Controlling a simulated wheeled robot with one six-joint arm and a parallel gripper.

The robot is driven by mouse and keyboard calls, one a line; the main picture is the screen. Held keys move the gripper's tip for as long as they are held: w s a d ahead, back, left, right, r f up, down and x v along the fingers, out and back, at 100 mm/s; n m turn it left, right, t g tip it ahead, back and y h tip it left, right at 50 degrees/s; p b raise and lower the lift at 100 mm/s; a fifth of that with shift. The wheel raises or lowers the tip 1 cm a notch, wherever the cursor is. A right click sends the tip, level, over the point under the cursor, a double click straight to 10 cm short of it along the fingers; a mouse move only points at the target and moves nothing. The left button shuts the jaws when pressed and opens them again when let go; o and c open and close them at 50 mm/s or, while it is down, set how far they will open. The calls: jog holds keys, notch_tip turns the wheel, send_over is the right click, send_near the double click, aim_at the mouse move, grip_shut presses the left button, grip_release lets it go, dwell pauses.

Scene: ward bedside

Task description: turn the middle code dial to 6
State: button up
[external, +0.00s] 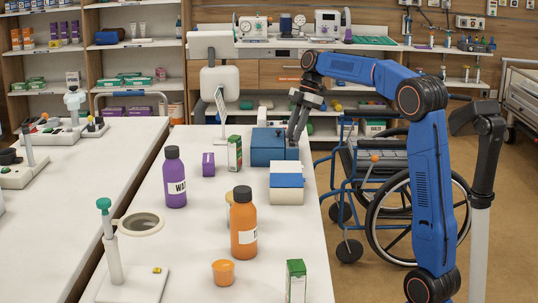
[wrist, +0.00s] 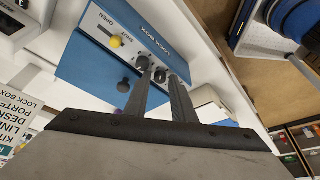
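The blue lock box (external: 267,146) stands at the right side of the table in the external view. In the wrist view its face (wrist: 88,66) has a white strip marked LOCK BOX, OPEN and SHUT, with a yellow knob (wrist: 115,41). Dark code dials show by my fingertips; the one between them (wrist: 160,75) seems to be the middle dial. Its number is not readable. Another dial (wrist: 143,62) is beside my left finger; the far end of the row is hidden by my right finger. My gripper (external: 293,141) reaches down at the box; whether its fingers touch the dial is unclear.
A blue-and-white box (external: 286,190) stands just in front of the lock box. A green-and-white carton (external: 234,153), purple bottle (external: 175,180) and orange bottle (external: 243,228) stand to the left and front. A wheelchair (external: 400,180) is beside the table on the right.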

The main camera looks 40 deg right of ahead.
jog(key=shift+w+n, duration=0.1)
jog(key=shift+n, duration=0.4)
jog(key=shift+d+r+g, duration=0.15)
jog(key=shift+r+g, duration=0.1)
jog(key=shift+g, duration=0.05)
jog(key=v, duration=1.7)
jog(key=s+a+f+m+t+h, duration=0.1)
jog(key=s+a+f+m, duration=0.25)
jog(key=s, duration=0.45)
jog(key=s+a+f+m+t+h, duration=0.1)
jog(key=s+a+f+m, duration=0.3)
jog(key=s, duration=0.5)
jog(key=s+a+f+m+t+h, duration=0.1)
jog(key=s+f+m, duration=0.5)
jog(key=s+f, duration=0.6)
jog(key=shift+s+a+f+h, duration=0.15)
jog(key=shift+s+a+h, duration=0.25)
jog(key=shift+s+a, duration=0.65)
jog(key=shift+s+d, duration=0.2)
